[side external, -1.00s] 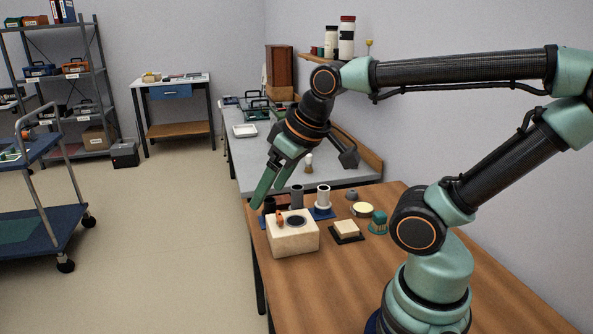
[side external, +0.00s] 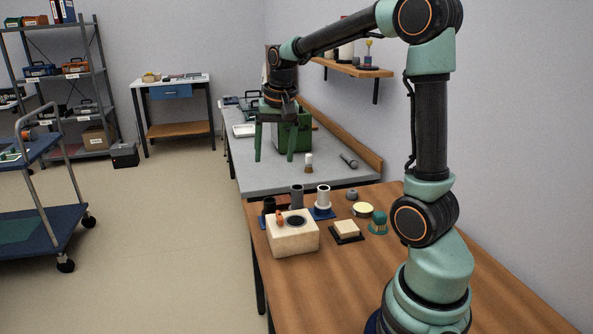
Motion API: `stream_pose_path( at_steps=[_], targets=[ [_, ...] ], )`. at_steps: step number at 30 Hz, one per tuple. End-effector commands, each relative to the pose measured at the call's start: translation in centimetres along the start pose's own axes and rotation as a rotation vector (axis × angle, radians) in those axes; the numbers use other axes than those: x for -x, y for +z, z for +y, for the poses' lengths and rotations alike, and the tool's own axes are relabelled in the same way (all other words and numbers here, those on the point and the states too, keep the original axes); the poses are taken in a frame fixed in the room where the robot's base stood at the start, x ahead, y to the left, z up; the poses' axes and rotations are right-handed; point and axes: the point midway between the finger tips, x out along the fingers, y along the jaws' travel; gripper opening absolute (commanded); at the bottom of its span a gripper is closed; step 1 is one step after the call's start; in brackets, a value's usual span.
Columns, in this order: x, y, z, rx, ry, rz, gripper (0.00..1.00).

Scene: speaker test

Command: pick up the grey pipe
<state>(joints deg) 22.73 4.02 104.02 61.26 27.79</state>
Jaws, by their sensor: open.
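A grey pipe (side external: 297,196) stands upright at the far left part of the wooden table, behind a pale block. A white pipe (side external: 323,196) on a blue base stands just right of it, and a short black cylinder (side external: 269,207) stands to its left. My gripper (side external: 275,158) points down with its two green fingers spread wide and nothing between them. In the picture it is above and slightly left of the grey pipe, clear of it, in front of a green container. The lower part of the grey pipe is partly hidden by the block.
The pale block (side external: 293,239) has a dark round top opening and an orange piece. A cream piece on a black base (side external: 346,230), a yellow disc (side external: 363,209) and a teal brush (side external: 378,223) lie to its right. A grey bench (side external: 325,181) adjoins behind, with the green container (side external: 303,132).

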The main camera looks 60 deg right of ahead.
Motion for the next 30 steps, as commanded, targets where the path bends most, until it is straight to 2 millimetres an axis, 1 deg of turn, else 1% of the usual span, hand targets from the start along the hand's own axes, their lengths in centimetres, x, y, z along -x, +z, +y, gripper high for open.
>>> stream_pose_path(
  at_steps=[1,3,6,9,12,15,19,27,30],
  targets=[
    [-1.2,-1.5,1.0,-0.072,0.020,-0.024,0.79],
    [-2.6,-3.4,2.2,-0.167,0.043,-0.049,0.79],
    [-4.7,-5.7,4.2,-0.298,0.074,-0.082,0.79],
    [-6.5,-7.3,6.0,-0.405,0.099,-0.109,0.79],
    [-7.9,-8.3,7.4,-0.478,0.117,-0.126,0.79],
    [-8.6,-8.8,8.1,-0.520,0.126,-0.136,0.79],
    [-9.8,-8.8,8.5,-0.535,0.131,-0.141,0.79],
    [-14.1,-8.0,8.8,-0.532,0.131,-0.142,0.79],
    [-15.2,-7.9,8.9,-0.531,0.130,-0.141,0.79]
  ],
)
